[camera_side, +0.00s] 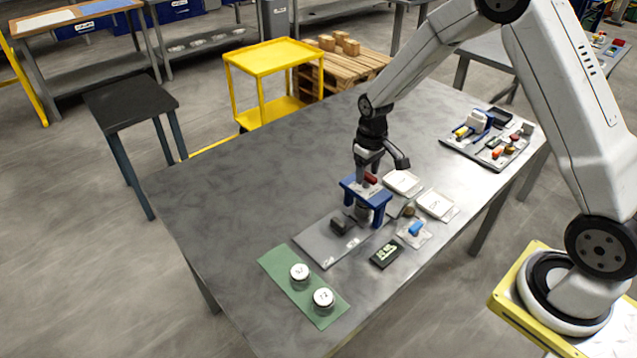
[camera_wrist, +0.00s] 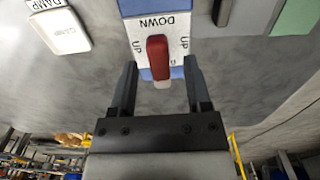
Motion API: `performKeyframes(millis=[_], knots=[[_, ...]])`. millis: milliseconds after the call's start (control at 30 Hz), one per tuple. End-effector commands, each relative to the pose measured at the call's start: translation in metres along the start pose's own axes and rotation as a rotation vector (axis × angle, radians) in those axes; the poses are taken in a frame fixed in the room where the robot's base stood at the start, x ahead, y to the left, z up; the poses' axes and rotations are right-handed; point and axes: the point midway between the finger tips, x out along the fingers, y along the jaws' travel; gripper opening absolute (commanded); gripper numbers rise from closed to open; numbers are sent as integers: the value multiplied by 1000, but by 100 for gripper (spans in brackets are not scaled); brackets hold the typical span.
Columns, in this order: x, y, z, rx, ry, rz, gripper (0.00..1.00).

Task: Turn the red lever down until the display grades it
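The red lever (camera_wrist: 157,52) sits on a white plate marked DOWN and UP, on the blue press (camera_wrist: 183,12). In the side view the lever (camera_side: 371,178) shows on top of the blue press (camera_side: 379,199), at my gripper (camera_side: 364,174). In the wrist view my gripper (camera_wrist: 161,66) is open. The lever appears between its two fingers, with a gap on each side, so they do not grip it. The display (camera_side: 386,254) is a small dark box with light text, too small to read, on the table in front of the press.
White trays (camera_side: 402,182) lie right of the press; one is labelled DAMP. A grey mat (camera_side: 318,243) and a green mat (camera_side: 275,263) with two white-topped jars lie to the front left. A tool tray (camera_side: 470,148) stands at the back right. The table's left half is clear.

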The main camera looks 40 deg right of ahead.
Motion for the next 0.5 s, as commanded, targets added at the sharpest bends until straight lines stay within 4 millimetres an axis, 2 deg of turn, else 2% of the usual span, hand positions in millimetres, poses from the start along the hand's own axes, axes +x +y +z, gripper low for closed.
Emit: performKeyframes(millis=[333, 500], knots=[[-1, 0, 0, 3, -1, 0, 62], [-8, 0, 0, 3, 0, 0, 62]])
